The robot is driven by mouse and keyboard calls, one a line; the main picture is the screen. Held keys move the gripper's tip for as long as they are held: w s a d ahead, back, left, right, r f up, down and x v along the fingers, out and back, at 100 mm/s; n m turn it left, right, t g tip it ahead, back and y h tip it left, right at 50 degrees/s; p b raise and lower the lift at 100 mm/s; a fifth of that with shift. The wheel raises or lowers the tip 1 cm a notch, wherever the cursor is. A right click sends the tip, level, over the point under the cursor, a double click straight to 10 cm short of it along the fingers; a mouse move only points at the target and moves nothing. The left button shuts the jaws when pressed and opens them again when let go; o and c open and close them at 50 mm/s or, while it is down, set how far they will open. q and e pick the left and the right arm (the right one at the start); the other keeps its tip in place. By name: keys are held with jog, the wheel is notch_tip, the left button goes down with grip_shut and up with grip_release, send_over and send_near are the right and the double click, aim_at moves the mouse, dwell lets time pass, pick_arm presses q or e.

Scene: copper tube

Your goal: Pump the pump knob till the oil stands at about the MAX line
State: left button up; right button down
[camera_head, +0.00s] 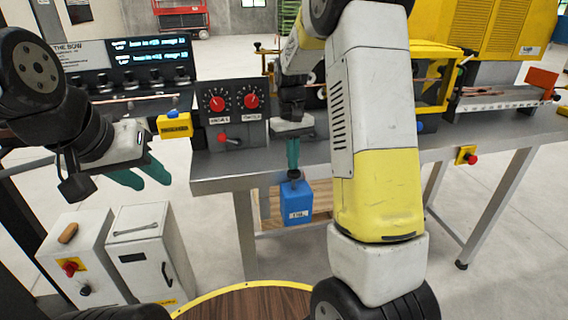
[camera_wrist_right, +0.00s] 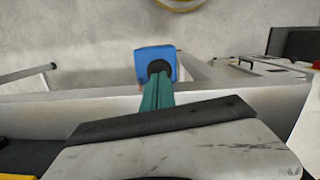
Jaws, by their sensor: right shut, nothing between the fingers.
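The blue oil container (camera_head: 297,204) with a white label stands below the table's front edge, its dark pump knob (camera_head: 294,180) on top. My right gripper (camera_head: 293,170) is shut with nothing between its green fingers and points down right above the knob. In the right wrist view the blue container (camera_wrist_right: 142,59) shows beyond my fingers (camera_wrist_right: 157,92), with the dark knob (camera_wrist_right: 158,67) at their tips. I cannot tell whether they touch it. The oil level and MAX line are too small to make out. My left gripper (camera_head: 149,176) is empty at the left, its green fingers apart.
The metal table (camera_head: 230,172) edge lies just behind my right gripper. A control box (camera_head: 235,117) with red knobs stands on it. Two grey cabinets (camera_head: 144,248) stand at the lower left. A yellow button box (camera_head: 467,156) is on the table's front. A round wooden surface (camera_head: 245,304) is in front.

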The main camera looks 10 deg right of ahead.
jog(key=shift+f, duration=1.4)
jog(key=shift+w+a+r, duration=0.15)
jog(key=shift+w+r, duration=0.1)
jog(key=shift+w, duration=0.5)
jog(key=shift+w+a+r, duration=0.1)
jog(key=shift+w+r, duration=0.1)
jog(key=shift+w, duration=0.55)
jog(key=shift+r, duration=0.1)
notch_tip(320, 180, up, 8)
jog(key=shift+w, duration=0.4)
